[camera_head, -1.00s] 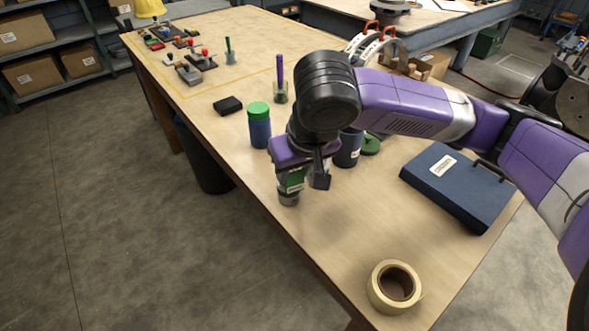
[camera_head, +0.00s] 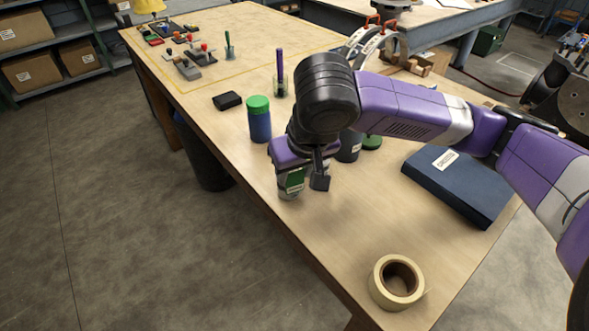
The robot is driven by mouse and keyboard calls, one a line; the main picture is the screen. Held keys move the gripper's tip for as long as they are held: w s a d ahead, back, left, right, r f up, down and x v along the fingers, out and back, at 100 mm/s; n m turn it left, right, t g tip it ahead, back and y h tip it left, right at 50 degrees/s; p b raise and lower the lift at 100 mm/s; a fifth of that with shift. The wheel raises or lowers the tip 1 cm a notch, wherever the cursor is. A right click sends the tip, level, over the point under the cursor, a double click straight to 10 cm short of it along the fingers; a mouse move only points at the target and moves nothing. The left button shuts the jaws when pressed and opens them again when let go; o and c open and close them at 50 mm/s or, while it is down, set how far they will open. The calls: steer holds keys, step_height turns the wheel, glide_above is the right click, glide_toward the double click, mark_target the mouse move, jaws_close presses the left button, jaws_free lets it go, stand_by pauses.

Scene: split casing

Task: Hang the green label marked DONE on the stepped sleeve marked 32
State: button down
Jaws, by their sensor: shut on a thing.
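My gripper (camera_head: 303,180) points down near the table's left edge and is shut on the green label (camera_head: 294,180), whose face shows white marking too small to read. A grey, metallic stepped sleeve (camera_head: 289,194) stands upright on the table right below and behind the label. The label overlaps the sleeve in this view; I cannot tell whether it touches or hangs on it. No number can be read on the sleeve, and my gripper hides its top.
A blue jar with a green lid (camera_head: 259,119) stands just behind my gripper, and a dark container (camera_head: 349,147) stands to its right. A navy case (camera_head: 462,183) lies further right. A tape roll (camera_head: 396,282) lies at the front. The table between is clear.

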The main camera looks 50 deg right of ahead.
steer(key=shift+f, duration=0.1)
steer(key=c, duration=0.8)
jaws_free()
steer(key=shift+r+p, duration=3.6)
steer(key=shift+r, duration=0.45)
steer(key=shift+s+f, duration=0.1)
